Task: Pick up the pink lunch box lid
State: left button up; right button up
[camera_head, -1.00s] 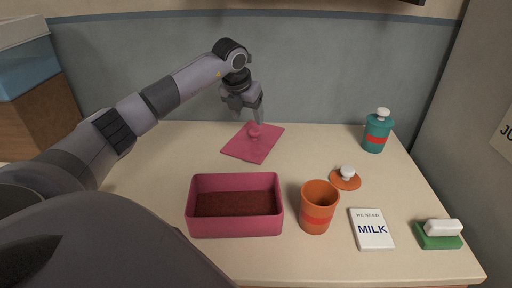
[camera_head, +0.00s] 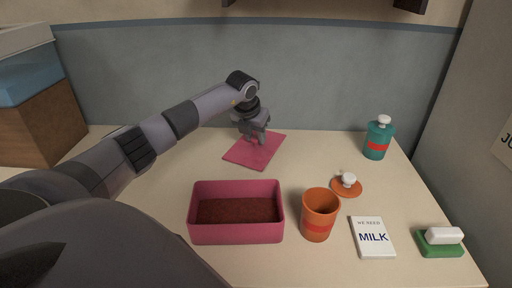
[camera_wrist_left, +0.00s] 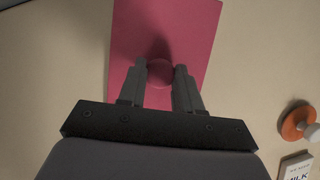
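The pink lunch box lid (camera_head: 268,150) lies flat on the counter near the back wall, apart from its box. Its round knob (camera_wrist_left: 160,73) shows in the wrist view. My left gripper (camera_head: 256,141) is low over the lid, pointing down. In the wrist view, the fingers of my left gripper (camera_wrist_left: 161,70) stand on either side of the knob, which lies between the fingertips. I cannot tell whether they press on it. The pink lunch box (camera_head: 237,232) stands open at the front, with a dark red-brown inside. My right gripper is not in view.
An orange cup (camera_head: 319,216) stands right of the box, with a milk card (camera_head: 372,237) beside it. An orange lid with a white knob (camera_head: 346,185), a teal bottle (camera_head: 377,141) and a green-and-white eraser (camera_head: 439,242) are on the right. The wall (camera_head: 320,85) rises behind the pink lid.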

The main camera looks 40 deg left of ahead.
pick_arm(q)
grip_shut()
jog(key=shift+r, duration=0.15)
